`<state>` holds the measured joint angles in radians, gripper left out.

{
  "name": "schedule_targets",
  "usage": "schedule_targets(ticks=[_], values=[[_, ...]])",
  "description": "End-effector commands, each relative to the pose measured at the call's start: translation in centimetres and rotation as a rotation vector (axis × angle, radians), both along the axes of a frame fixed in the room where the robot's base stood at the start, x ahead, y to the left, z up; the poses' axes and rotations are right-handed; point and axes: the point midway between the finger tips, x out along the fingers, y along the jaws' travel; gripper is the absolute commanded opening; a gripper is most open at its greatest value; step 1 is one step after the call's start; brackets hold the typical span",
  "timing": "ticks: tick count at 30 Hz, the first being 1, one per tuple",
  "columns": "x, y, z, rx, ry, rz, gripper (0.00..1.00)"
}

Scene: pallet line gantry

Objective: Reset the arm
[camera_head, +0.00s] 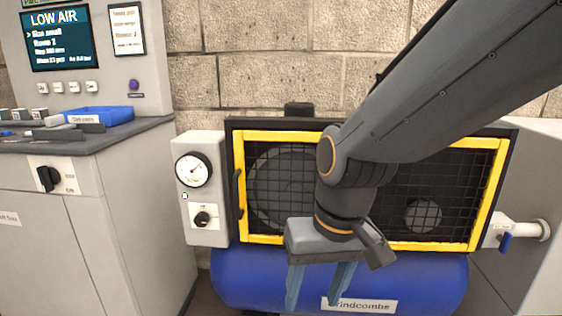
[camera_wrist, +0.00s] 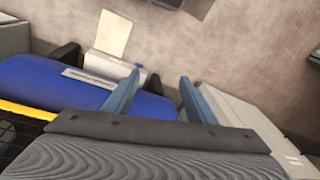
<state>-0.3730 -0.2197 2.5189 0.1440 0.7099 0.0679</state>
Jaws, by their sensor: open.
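My gripper (camera_head: 318,287) hangs down in the middle of the head view, in front of the caged machine with the yellow frame (camera_head: 370,138). Its two blue fingers are apart with nothing between them. My dark grey arm reaches in from the upper right and hides part of the cage. In the wrist view my gripper (camera_wrist: 160,100) shows open and empty, with floor and part of the blue tank (camera_wrist: 60,85) beyond the fingers. The blue tank (camera_head: 240,280) lies under the cage in the head view; I cannot tell how far the fingers are from it.
A pressure gauge (camera_head: 193,169) and black knob (camera_head: 203,218) sit on a grey box left of the cage. A grey cabinet (camera_head: 80,230) with a LOW AIR screen (camera_head: 57,38) and blue tray (camera_head: 95,115) stands left. A pipe with a blue valve handle (camera_head: 506,242) is right.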

Motion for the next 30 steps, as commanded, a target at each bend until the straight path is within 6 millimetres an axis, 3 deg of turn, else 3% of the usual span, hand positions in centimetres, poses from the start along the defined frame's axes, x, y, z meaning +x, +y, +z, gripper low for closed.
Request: schedule_targets(ticks=[6, 20, 30], values=[[-4.5, -4.5, 0.5, -0.09, 0.092, 0.085, 0.51], [-3.7, -6.6, 4.3, -0.099, 0.094, -0.008, 0.51], [-3.8, -10.6, 9.1, -0.114, 0.104, -0.125, 0.51]])
